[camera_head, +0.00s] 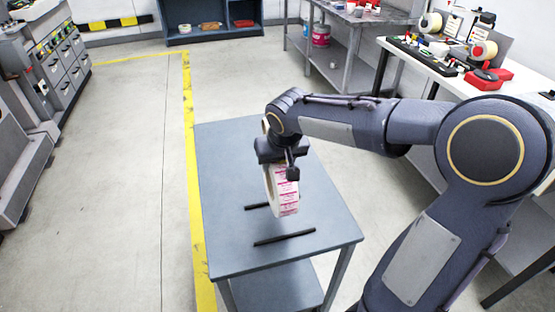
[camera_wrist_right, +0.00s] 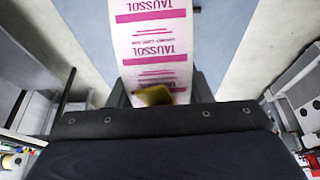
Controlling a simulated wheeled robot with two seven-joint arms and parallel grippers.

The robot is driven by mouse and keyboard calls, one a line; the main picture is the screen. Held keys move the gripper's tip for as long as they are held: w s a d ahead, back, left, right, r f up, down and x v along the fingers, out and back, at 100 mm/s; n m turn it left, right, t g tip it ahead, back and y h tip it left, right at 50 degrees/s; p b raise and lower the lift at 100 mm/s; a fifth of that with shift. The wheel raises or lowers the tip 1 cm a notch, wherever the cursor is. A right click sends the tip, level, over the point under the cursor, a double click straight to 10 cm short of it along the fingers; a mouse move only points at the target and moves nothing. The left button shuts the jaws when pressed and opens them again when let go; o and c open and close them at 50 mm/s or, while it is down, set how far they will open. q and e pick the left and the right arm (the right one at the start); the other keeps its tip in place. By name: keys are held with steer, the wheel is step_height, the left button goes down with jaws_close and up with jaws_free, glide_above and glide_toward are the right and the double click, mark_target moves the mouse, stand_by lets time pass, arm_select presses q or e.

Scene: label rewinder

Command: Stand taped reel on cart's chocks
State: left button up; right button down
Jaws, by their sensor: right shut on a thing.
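The reel (camera_head: 287,196) is a white ring of labels with pink print, standing on edge in the air over the cart (camera_head: 225,170). My right gripper (camera_head: 290,168) is shut on its upper part from above. Two black chocks lie across the cart top: a near one (camera_head: 284,237) and a far one (camera_head: 257,206), partly hidden by the reel. The reel's lower edge appears between them; I cannot tell whether it touches. In the right wrist view the label band (camera_wrist_right: 153,45) reads TAUSSOL, with a yellow-brown tape patch (camera_wrist_right: 153,95) near the gripper. My left gripper is out of view.
A white workbench (camera_head: 400,45) with tools and small reels stands at the right. A grey metal table (camera_head: 350,45) and a blue shelf (camera_head: 215,35) are at the back. Machine cabinets (camera_head: 60,60) stand at the left. The floor left of the cart is clear, with a yellow line (camera_head: 192,150).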

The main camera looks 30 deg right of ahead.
mark_target(283, 168)
steer(key=shift+f+b, duration=2.8)
steer(key=shift+f, duration=0.9)
steer(key=c, duration=0.7)
jaws_free()
steer(key=shift+o, duration=0.3)
steer(key=shift+s+f, duration=0.1)
steer(key=v, duration=0.6)
steer(key=shift+r, duration=0.3)
steer(key=shift+s+a+r, duration=0.1)
steer(key=shift+s+r, duration=0.3)
steer(key=shift+r, duration=0.2)
steer(key=s+a+f+y+p, duration=0.1)
steer(key=s+a+y, duration=0.1)
steer(key=s, duration=0.8)
steer(key=s+a+f+n+t+y+p, duration=0.1)
steer(key=s+a, duration=0.3)
steer(key=s, duration=0.6)
steer(key=shift+a+f+y+p, duration=0.4)
steer(key=shift+f+y+p, duration=0.25)
steer(key=shift+y, duration=0.25)
